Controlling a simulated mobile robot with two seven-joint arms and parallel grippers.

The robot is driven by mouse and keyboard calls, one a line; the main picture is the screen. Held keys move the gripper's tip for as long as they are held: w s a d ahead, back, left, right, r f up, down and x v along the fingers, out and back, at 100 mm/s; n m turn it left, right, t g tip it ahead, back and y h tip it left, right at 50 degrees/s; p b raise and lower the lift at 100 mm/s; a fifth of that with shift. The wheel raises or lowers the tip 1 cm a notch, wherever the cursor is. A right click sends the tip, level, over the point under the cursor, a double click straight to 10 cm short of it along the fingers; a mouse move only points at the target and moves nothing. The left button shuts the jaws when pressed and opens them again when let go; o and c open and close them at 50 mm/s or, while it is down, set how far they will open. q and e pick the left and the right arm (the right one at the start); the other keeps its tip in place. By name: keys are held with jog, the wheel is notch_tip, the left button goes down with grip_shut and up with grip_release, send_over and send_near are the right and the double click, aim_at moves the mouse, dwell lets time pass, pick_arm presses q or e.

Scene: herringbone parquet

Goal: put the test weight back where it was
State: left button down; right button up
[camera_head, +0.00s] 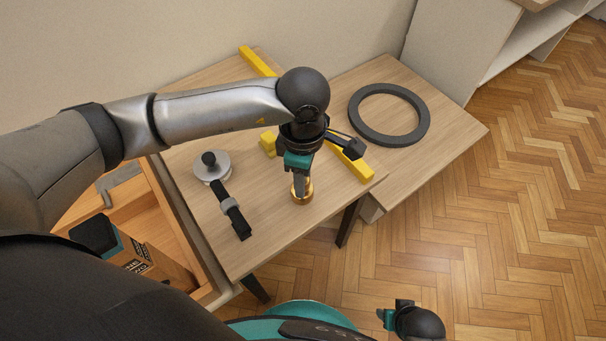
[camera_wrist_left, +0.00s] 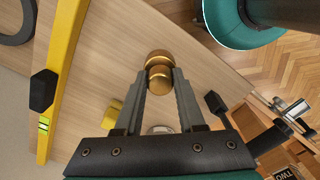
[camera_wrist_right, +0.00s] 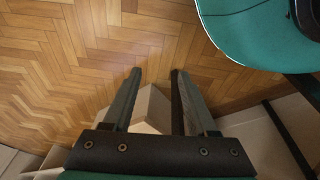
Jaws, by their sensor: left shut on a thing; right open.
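The test weight is a small brass, knobbed cylinder (camera_head: 302,192) near the front edge of the wooden table. In the left wrist view the brass weight (camera_wrist_left: 158,62) is between the fingertips. My left gripper (camera_head: 301,181) points down from above and is shut on its knob. The weight is upright; I cannot tell whether its base touches the tabletop. My right gripper (camera_wrist_right: 157,73) is open and empty, over the floor off the table.
A silver disc with a black knob (camera_head: 218,164) and a black tool with a grey collar (camera_head: 231,210) lie left of the weight. A yellow level (camera_head: 352,166) runs behind it, and a dark ring (camera_head: 424,125) lies right. A wooden drawer (camera_head: 171,235) stands at left.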

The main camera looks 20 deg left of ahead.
pick_arm(q)
jog(key=shift+f+b, duration=0.6)
jog(key=shift+f, duration=0.1)
jog(key=shift+f+b, duration=0.55)
jog(key=shift+f, duration=0.05)
pick_arm(e)
jog(key=shift+w+a+r, duration=0.2)
jog(key=shift+w+r, duration=0.2)
jog(key=shift+r, duration=0.4)
jog(key=shift+w+a+r, duration=0.25)
jog(key=shift+w+r, duration=0.2)
jog(key=shift+r, duration=0.3)
jog(key=shift+w+a+r, duration=0.2)
jog(key=shift+w+r, duration=0.2)
jog(key=shift+r, duration=0.4)
pick_arm(q)
jog(key=shift+f, duration=0.3)
pick_arm(e)
jog(key=shift+f, duration=0.25)
pick_arm(q)
jog(key=shift+c, duration=0.6)
grip_release()
